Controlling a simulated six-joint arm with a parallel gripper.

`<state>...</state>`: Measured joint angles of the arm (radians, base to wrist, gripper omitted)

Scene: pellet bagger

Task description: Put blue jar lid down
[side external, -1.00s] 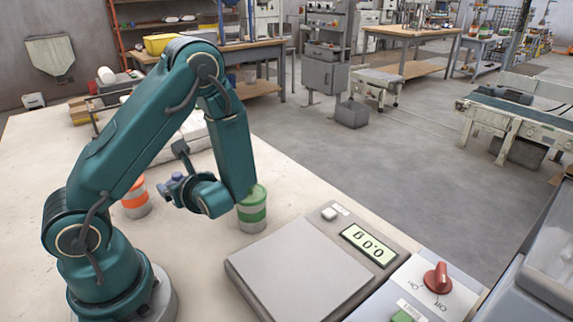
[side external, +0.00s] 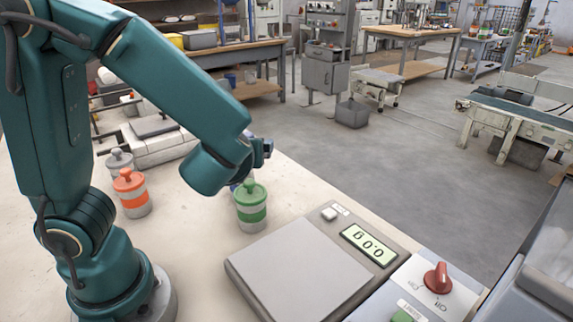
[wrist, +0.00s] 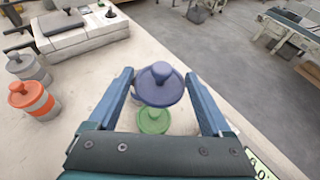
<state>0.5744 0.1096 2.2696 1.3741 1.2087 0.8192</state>
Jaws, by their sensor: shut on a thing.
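The blue jar lid (wrist: 161,92), a disc with a round knob, is between the two fingers of my gripper (wrist: 158,76) in the wrist view. My gripper is shut on it. In the side view my gripper (side external: 258,152) is just behind and above the green-lidded jar (side external: 251,208), and the lid is mostly hidden by my wrist and that jar. The green lid (wrist: 153,121) shows below the blue lid in the wrist view. A pale edge shows behind the blue lid, but I cannot tell what it is.
An orange-lidded jar (side external: 132,193) and a grey-lidded jar (side external: 120,162) stand to the left. A scale (side external: 305,275) reading 0.0 and a red knob (side external: 437,279) are at the front right. A pale machine (wrist: 75,38) sits at the back left. The table between is clear.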

